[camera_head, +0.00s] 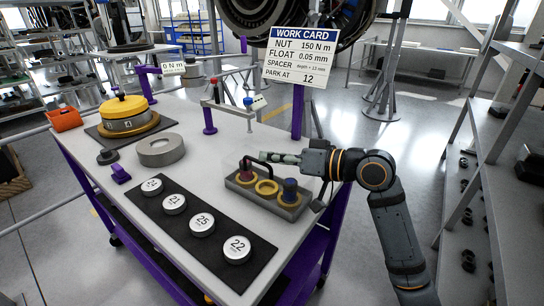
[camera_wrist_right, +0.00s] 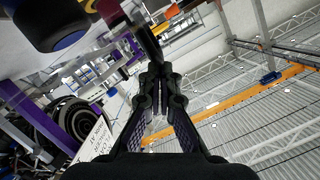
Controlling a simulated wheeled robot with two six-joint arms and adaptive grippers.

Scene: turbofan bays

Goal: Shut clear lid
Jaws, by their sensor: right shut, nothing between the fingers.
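A grey tray (camera_head: 290,211) with three round seats stands at the right edge of the table. It holds dark red and dark blue capped pieces and an open yellow ring. A faint clear lid seems to be over or behind the tray, but its outline is too faint to tell its angle. A dark curved handle (camera_head: 259,169) shows there. My right gripper (camera_head: 273,157) is shut and empty, beside the handle and above the tray's back side. In the wrist view its fingertips (camera_wrist_right: 157,72) are together near a dark bar (camera_wrist_right: 148,38); contact is unclear. My left gripper is out of view.
A black mat (camera_head: 257,255) with several numbered white discs lies in front of the tray. A grey ring (camera_head: 161,150) and a yellow-topped housing (camera_head: 125,111) stand left. The work card (camera_head: 299,57) is behind my arm; a shelf rack (camera_head: 508,150) stands right.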

